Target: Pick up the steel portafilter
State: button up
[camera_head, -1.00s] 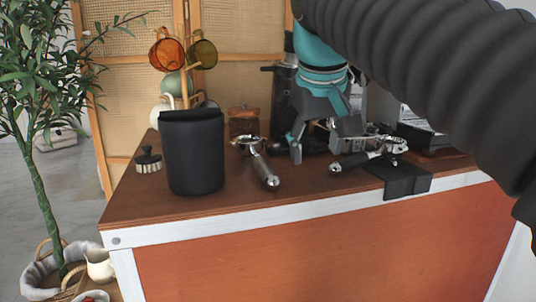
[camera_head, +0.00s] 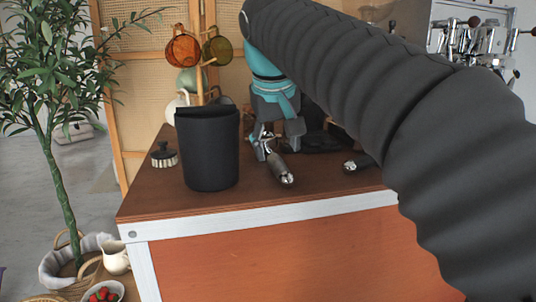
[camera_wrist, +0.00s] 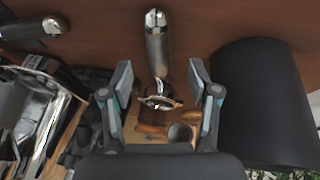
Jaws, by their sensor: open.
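The steel portafilter (camera_head: 281,170) lies on the brown cart top, its handle pointing toward the front edge. In the wrist view its handle (camera_wrist: 157,45) runs up the picture, and its round head shows lower down, between the finger lines. My gripper (camera_head: 279,151) is over the head end of this portafilter and hides much of it in the head view. In the wrist view my gripper (camera_wrist: 160,73) is open, with one finger on each side of the portafilter and a visible gap on both sides. Whether the fingertips are level with it is unclear.
A black bin (camera_head: 208,150) stands close left of the portafilter; it also shows in the wrist view (camera_wrist: 262,100). A second portafilter's handle (camera_wrist: 35,28) lies at the other side, mostly hidden by my arm in the head view. A brush (camera_head: 163,155) stands far left.

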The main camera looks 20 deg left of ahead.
aim_at(279, 163)
jog(key=shift+b+x, duration=0.4)
jog(key=shift+x, duration=2.7)
jog(key=shift+w+r, duration=0.1)
jog(key=shift+r, duration=0.05)
grip_shut()
